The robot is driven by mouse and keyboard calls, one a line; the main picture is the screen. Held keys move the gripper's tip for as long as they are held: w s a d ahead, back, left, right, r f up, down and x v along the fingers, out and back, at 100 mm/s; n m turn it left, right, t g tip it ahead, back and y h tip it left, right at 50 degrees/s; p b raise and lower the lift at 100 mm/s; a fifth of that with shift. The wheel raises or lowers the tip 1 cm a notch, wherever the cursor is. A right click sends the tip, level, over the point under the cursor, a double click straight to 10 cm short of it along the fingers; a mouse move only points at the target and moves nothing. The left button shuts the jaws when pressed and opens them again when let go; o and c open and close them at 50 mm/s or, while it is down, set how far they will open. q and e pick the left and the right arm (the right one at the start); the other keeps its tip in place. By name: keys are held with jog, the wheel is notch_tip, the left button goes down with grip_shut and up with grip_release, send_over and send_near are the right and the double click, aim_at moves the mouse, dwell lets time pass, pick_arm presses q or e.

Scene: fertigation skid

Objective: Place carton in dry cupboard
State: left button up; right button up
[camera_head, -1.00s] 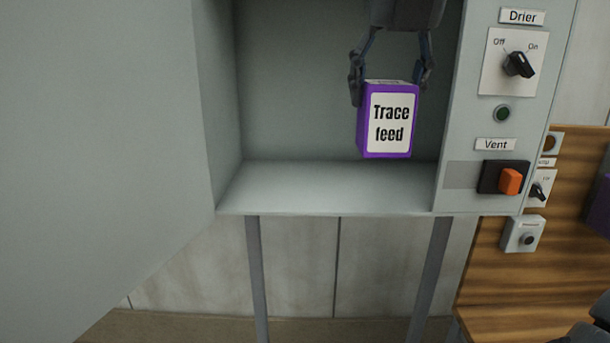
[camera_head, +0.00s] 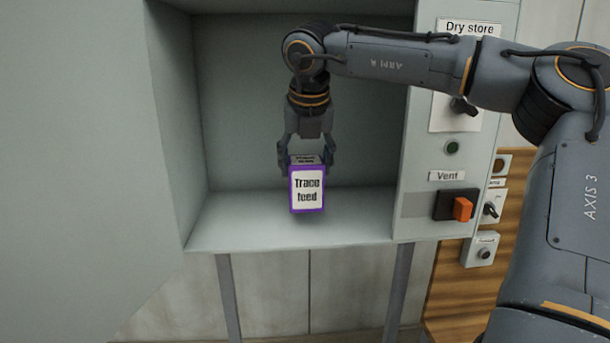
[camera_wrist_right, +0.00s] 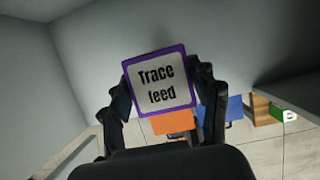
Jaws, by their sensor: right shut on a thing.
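The carton (camera_head: 308,191) is purple with a white "Trace feed" label. My right gripper (camera_head: 307,158) comes down from above and is shut on its upper part. The carton is upright inside the open dry cupboard (camera_head: 210,222), over its floor; whether its base touches the floor I cannot tell. In the right wrist view the carton (camera_wrist_right: 160,82) sits between the two fingers of the gripper (camera_wrist_right: 165,95). My left gripper is not in view.
The cupboard door (camera_head: 75,150) stands open at the left. At the right, the panel carries a knob (camera_head: 463,107), a green lamp (camera_head: 452,147) and an orange Vent switch (camera_head: 462,208). The cupboard floor is clear on both sides of the carton.

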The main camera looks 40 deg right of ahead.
aim_at(304, 179)
jog(key=f, duration=0.3)
jog(key=shift+w+f+p, duration=0.25)
jog(key=shift+w+p, duration=0.05)
jog(key=shift+w, duration=0.05)
jog(key=shift+d+f, duration=0.1)
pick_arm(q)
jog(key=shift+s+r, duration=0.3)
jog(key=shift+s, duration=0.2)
pick_arm(e)
jog(key=shift+s, duration=0.1)
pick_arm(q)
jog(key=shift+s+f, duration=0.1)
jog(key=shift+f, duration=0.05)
pick_arm(e)
jog(key=o, duration=1.5)
jog(key=shift+f, duration=0.1)
jog(key=shift+c, duration=0.2)
jog(key=shift+r, duration=0.2)
pick_arm(q)
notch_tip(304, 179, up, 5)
jog(key=p, duration=0.5)
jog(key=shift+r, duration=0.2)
pick_arm(e)
jog(key=v, duration=1.2)
